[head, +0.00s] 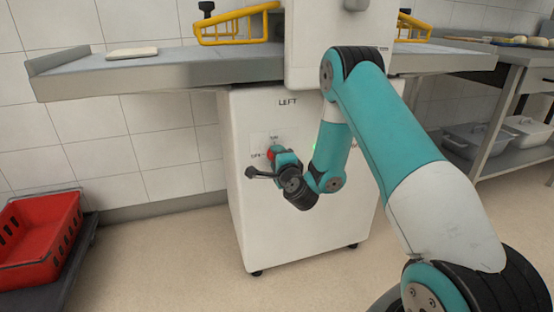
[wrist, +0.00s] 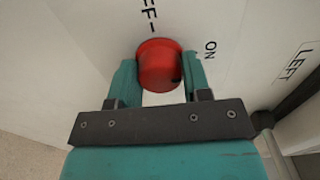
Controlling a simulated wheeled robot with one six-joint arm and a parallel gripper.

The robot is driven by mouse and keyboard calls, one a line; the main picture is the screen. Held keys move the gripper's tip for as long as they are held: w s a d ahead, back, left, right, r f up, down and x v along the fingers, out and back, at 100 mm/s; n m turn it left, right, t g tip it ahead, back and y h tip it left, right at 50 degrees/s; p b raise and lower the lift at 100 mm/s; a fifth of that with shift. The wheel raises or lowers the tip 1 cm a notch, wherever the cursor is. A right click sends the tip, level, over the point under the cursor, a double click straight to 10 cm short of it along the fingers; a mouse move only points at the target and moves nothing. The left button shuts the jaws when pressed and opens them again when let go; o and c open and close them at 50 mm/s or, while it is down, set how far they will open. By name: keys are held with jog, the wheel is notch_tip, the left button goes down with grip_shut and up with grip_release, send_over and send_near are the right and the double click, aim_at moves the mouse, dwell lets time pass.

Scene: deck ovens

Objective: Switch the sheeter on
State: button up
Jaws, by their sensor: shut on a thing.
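The sheeter (head: 300,225) is a white cabinet with a flat grey bed (head: 150,73) on top and "LEFT" printed on its front. Its red round switch knob (head: 271,154) sits on a panel with "OFF" and "ON" marks. In the wrist view the red knob (wrist: 159,65) lies between my two teal fingers, with a dark mark on its lower right side. "OFF" is above it and "ON" is to its upper right. My gripper (wrist: 160,75) is shut on the knob at its sides. In the head view my gripper (head: 277,156) partly covers the knob.
Yellow guards (head: 236,27) stand above the bed, and a pale dough piece (head: 131,53) lies on its left part. A red crate (head: 40,240) stands at the lower left. A metal table (head: 500,90) with lidded tubs is at the right. Floor in front is clear.

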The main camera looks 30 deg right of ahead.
jog(key=shift+d, duration=0.1)
dwell(0.3)
jog(key=o, duration=0.9)
